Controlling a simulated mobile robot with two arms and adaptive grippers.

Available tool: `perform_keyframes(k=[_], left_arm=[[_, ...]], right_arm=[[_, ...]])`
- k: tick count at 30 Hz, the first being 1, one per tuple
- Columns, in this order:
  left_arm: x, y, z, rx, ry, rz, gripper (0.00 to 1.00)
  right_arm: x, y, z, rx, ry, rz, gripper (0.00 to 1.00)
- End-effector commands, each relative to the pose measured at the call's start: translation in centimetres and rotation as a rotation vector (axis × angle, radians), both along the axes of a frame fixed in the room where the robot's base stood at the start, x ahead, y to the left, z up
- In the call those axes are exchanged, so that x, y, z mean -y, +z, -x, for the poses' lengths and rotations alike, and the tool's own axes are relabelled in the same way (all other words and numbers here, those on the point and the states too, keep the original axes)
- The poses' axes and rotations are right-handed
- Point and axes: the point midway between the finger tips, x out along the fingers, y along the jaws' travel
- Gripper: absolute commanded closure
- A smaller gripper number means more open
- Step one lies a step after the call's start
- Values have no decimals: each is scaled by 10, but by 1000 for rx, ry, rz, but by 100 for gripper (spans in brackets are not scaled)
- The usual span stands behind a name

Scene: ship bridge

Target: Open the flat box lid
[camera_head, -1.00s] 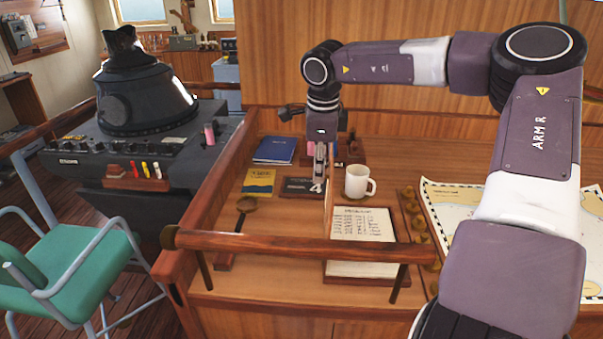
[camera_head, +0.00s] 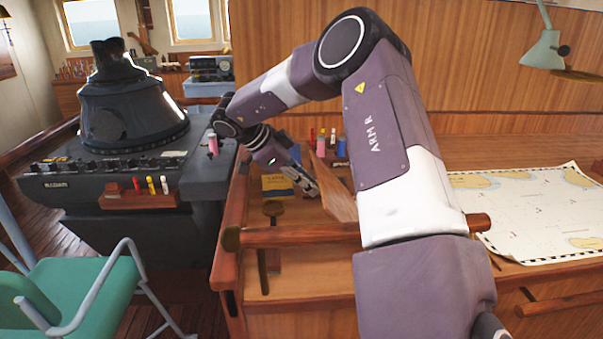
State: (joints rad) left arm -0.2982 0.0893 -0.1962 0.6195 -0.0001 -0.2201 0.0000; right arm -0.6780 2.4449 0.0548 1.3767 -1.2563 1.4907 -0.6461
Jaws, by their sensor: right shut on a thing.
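My right arm reaches across the desk, and its gripper (camera_head: 308,188) is low over the desk's left part. It is shut on the edge of a thin wooden panel, which looks like the flat box lid (camera_head: 338,202). The lid stands tilted up off the desk, to the right of the gripper. The box body under it cannot be made out; my right arm and the wooden rail hide much of that area. My left gripper is not in view.
A wooden rail (camera_head: 290,235) runs along the desk's front. A yellow booklet (camera_head: 275,186) and a dark spoon-like object (camera_head: 272,209) lie left of the lid. Small colored bottles stand behind. A chart (camera_head: 530,205) covers the right side. A green chair (camera_head: 75,300) stands front left.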

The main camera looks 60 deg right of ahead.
Motion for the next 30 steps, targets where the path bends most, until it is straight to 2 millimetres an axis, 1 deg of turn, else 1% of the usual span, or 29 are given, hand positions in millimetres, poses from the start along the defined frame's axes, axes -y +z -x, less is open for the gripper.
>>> perform_keyframes(k=[1,3,6,17,18,21,22,28,30], left_arm=[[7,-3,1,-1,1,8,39],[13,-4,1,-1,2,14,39],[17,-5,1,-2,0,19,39],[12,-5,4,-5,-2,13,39],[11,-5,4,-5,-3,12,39],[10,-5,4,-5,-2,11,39],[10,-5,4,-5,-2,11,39],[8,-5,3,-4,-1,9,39],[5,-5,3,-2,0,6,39]], right_arm=[[-1,-3,-2,-1,5,3,100],[0,-4,-1,-8,5,8,100],[0,-5,0,-13,4,12,100],[1,-5,0,-17,4,13,100],[1,-5,1,-17,4,13,80],[1,-5,1,-19,3,13,69],[1,-5,1,-18,2,14,67],[1,-5,2,-20,1,15,67],[1,-4,2,-20,1,15,67]])
